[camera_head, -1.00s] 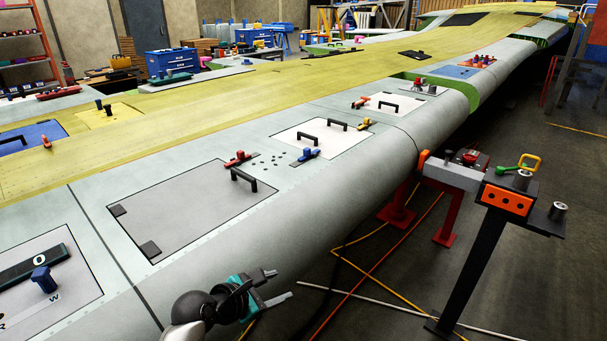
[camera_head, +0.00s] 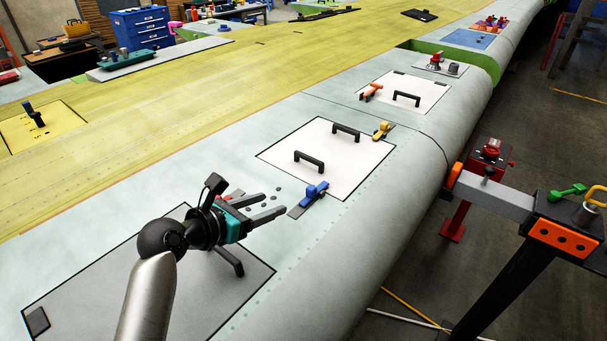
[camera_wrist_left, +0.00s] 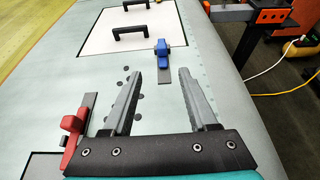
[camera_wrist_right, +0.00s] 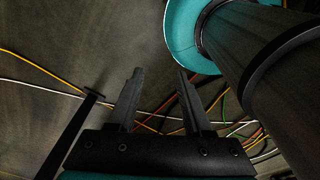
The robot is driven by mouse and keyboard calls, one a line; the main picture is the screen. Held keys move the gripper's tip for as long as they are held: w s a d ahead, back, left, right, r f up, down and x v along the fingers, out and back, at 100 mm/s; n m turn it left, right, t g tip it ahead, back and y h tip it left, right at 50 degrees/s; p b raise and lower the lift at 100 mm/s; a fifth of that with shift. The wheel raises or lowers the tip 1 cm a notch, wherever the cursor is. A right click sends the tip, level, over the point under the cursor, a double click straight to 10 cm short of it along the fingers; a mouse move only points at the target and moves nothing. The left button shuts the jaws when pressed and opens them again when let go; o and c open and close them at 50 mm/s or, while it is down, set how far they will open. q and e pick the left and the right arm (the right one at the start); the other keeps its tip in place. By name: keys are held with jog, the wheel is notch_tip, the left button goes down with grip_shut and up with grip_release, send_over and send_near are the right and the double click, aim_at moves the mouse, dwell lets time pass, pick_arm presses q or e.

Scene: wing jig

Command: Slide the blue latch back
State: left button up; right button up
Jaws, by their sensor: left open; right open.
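The blue latch (camera_head: 313,191) sits on a dark grey strip on the pale wing skin, at the near edge of a white panel. It also shows in the left wrist view (camera_wrist_left: 163,48), ahead of the fingers and a little above the middle. My left gripper (camera_head: 281,203) is open and empty, over the wing just left of the latch and apart from it. Its fingers (camera_wrist_left: 161,95) point toward the latch. My right gripper (camera_wrist_right: 155,85) is open and empty, with only floor and cables behind it; it is not in the head view.
A red latch (camera_wrist_left: 71,129) lies left of my left gripper. The white panel (camera_head: 325,160) carries two black handles and a yellow latch (camera_head: 382,130). A grey panel (camera_head: 90,290) with a black handle lies under my left arm. An orange-fronted stand (camera_head: 562,236) is at right.

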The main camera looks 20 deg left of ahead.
aim_at(309, 191)
pick_arm(q)
jog(key=x, duration=0.2)
jog(key=shift+w+d+f, duration=0.15)
jog(key=shift+w+d, duration=0.1)
jog(key=shift+d, duration=0.2)
jog(key=b+x, duration=0.2)
jog(key=x, duration=0.8)
jog(key=shift+w, duration=0.25)
jog(key=shift+w+d+f, duration=0.1)
jog(key=shift+w+f, duration=0.15)
jog(key=shift+w, duration=0.3)
pick_arm(e)
jog(key=shift+s+d+f, duration=0.2)
jog(key=shift+s+f, duration=0.25)
jog(key=shift+f, duration=0.2)
jog(key=shift+s+d+f, duration=0.15)
jog(key=shift+s+f, duration=0.3)
jog(key=shift+f, duration=0.15)
pick_arm(q)
grip_shut()
pick_arm(e)
jog(key=shift+s, duration=0.1)
jog(key=shift+d, duration=0.1)
